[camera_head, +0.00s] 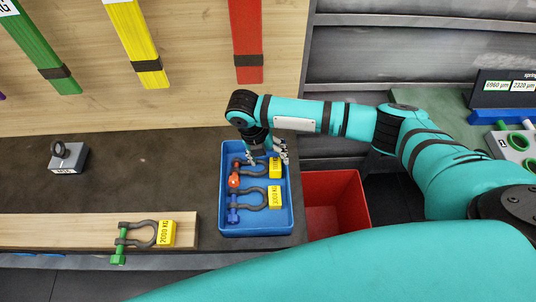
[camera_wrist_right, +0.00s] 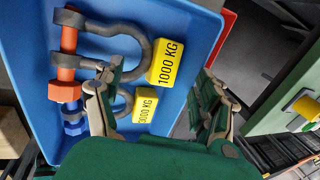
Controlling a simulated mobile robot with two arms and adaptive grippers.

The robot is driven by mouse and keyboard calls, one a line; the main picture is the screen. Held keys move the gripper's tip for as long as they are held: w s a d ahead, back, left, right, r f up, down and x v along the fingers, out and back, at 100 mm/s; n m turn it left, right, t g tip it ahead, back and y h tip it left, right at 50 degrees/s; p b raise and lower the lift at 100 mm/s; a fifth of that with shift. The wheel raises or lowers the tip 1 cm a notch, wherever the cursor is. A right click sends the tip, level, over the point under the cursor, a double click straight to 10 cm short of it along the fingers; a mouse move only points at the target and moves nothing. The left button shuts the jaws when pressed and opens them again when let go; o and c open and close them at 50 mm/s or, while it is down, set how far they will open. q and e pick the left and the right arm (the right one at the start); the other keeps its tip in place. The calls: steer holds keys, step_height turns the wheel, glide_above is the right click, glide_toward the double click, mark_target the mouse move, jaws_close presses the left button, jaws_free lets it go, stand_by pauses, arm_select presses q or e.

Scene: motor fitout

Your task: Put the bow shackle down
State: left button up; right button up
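A bow shackle with a red-orange pin (camera_head: 234,180) and a yellow 1000 KG tag lies in the blue tray (camera_head: 257,231). It also shows in the right wrist view (camera_wrist_right: 68,62). Beside it in the tray lies a second shackle with a blue pin (camera_head: 233,212) and a yellow tag, partly hidden by a finger in the wrist view. My right gripper (camera_head: 267,157) is over the far end of the tray, at the red-pinned shackle. Its fingers are wide apart in the wrist view (camera_wrist_right: 160,98), with nothing between them held. My left gripper is not in view.
A green-pinned shackle with a 2000 KG tag (camera_head: 166,233) lies on a wooden board (camera_head: 60,231) at left. A grey block with a ring (camera_head: 69,158) stands behind it. A red bin (camera_head: 340,200) is right of the tray. Coloured straps hang on the back panel.

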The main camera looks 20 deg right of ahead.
steer(key=shift+r, duration=0.1)
steer(key=shift+r, duration=0.3)
steer(key=b+v, duration=0.2)
steer(key=v, duration=1)
steer(key=shift+r+b, duration=0.3)
steer(key=shift+b, duration=0.05)
steer(key=shift+f, duration=0.1)
